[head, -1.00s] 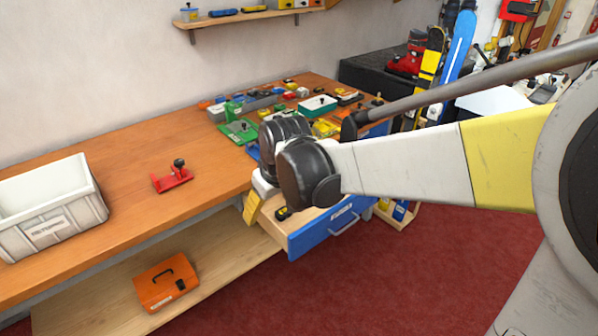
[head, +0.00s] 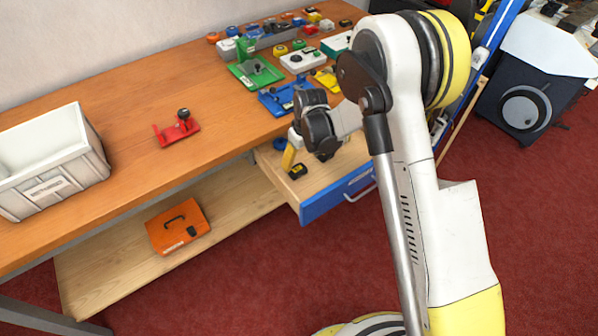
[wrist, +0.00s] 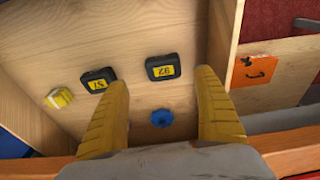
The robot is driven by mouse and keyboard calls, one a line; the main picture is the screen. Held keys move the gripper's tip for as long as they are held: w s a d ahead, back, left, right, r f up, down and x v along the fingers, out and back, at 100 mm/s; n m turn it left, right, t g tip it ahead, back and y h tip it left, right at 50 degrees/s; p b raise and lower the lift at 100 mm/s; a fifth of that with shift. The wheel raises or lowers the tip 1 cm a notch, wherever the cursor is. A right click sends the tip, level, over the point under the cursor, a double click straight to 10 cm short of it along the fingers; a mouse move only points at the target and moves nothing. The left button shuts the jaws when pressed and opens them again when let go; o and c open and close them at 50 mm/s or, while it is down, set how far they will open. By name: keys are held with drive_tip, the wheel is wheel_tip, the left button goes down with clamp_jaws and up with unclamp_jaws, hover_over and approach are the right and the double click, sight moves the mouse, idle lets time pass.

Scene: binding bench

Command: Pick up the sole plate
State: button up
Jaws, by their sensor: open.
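My gripper (wrist: 161,80) is open and empty, its two yellow fingers pointing into the open drawer (head: 330,202). In the head view, a yellow finger of the gripper (head: 290,155) shows over the drawer's left side. Two black blocks with yellow number labels lie on the drawer floor: one (wrist: 167,68) just beyond the gap between the fingertips, one (wrist: 98,83) by the left fingertip. A blue round piece (wrist: 163,118) appears between the fingers. A yellow piece (wrist: 59,98) lies further left. I cannot tell which object is the sole plate.
The drawer's wooden wall (wrist: 222,35) stands close by the right finger. The bench (head: 110,115) carries a red fixture (head: 178,131), a white bin (head: 50,165) and green (head: 255,73) and blue (head: 285,98) fixtures. An orange case (head: 178,226) sits on the lower shelf.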

sight(297, 169)
drive_tip(key=f+b, duration=0.1)
drive_tip(key=f, duration=0.1)
drive_tip(key=f+b, duration=0.1)
drive_tip(key=f, duration=0.1)
drive_tip(key=a+f+b, duration=0.1)
drive_tip(key=f, duration=0.1)
drive_tip(key=shift+w+f, duration=0.1)
drive_tip(key=shift+w, duration=0.1)
drive_tip(key=c, duration=1.3)
